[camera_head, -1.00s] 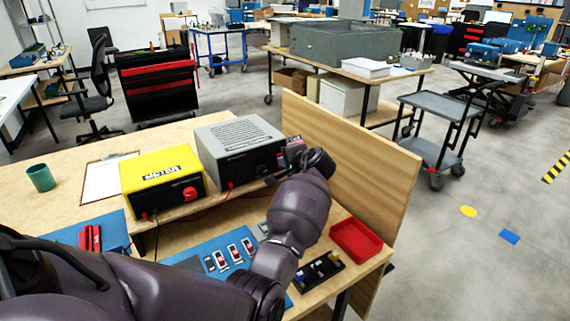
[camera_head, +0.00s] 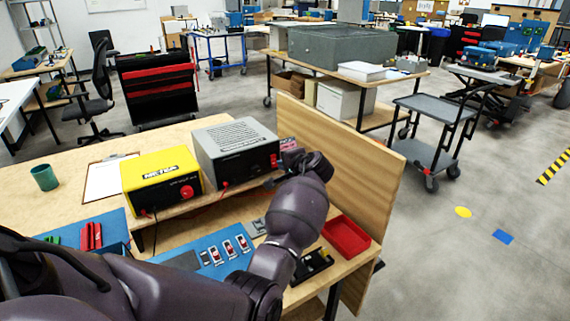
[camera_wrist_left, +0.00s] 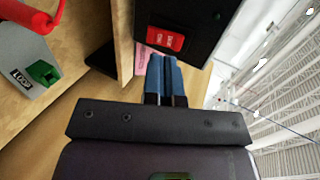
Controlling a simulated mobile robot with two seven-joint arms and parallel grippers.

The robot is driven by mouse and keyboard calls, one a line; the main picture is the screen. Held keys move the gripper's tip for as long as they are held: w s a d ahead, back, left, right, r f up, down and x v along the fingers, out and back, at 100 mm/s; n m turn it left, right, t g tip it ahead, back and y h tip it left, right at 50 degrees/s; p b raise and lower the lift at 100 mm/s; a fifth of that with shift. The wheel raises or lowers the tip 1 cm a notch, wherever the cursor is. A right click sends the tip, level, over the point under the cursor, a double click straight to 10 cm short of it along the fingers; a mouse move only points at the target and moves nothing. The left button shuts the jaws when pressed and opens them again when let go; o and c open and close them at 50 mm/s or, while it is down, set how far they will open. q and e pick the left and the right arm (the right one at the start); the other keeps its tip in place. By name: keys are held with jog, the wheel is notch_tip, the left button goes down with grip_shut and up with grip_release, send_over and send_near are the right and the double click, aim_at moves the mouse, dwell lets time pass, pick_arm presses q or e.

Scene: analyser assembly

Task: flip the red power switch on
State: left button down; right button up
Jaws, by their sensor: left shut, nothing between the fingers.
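The grey power supply box (camera_head: 235,143) stands on the wooden shelf of the bench, its dark front facing the bench's front side. The red power switch (camera_head: 273,160) is at the right end of that front. In the left wrist view the red switch (camera_wrist_left: 166,38) is a rocker with small white lettering; I cannot tell its position. My left gripper (camera_head: 286,158) is just right of the switch. In the left wrist view its blue fingers (camera_wrist_left: 163,58) are shut together and empty, their tips just below the switch; contact cannot be told. My right gripper is not in view.
A yellow meter (camera_head: 162,178) stands left of the box. A wooden panel (camera_head: 345,170) rises close to the right of my left wrist. A red tray (camera_head: 345,237) and a blue mat (camera_head: 212,252) with several small switches lie in front. A grey LOOP part (camera_wrist_left: 30,75) shows in the wrist view.

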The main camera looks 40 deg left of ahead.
pick_arm(q)
jog(key=p+v, duration=0.1)
jog(key=v, duration=0.9)
jog(key=shift+r, duration=0.4)
